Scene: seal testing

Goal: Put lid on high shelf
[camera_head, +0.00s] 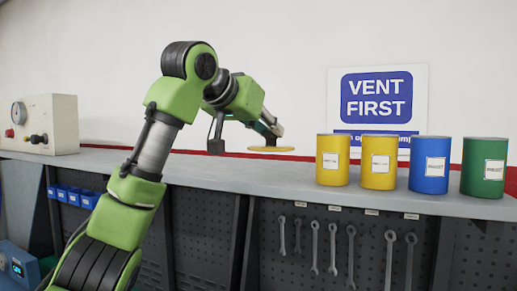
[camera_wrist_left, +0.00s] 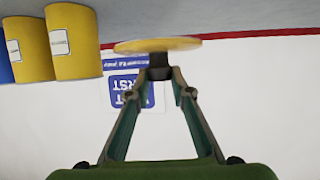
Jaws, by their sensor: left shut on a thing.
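A round yellow lid (camera_head: 271,149) is held level in the air, a little above the grey shelf top (camera_head: 230,176) in the head view. My left gripper (camera_head: 268,131) is shut on a dark knob on the lid. In the left wrist view, which is upside down, the lid (camera_wrist_left: 158,44) is seen edge-on beyond the fingertips (camera_wrist_left: 160,80). The lid appears clear of the shelf surface, though the exact gap is hard to judge. My right gripper is not in view.
Two yellow cans (camera_head: 333,160) (camera_head: 379,162), a blue can (camera_head: 429,164) and a green can (camera_head: 484,167) stand to the right. A gauge box (camera_head: 45,125) sits at the far left. The shelf between is clear. Wrenches (camera_head: 332,248) hang below.

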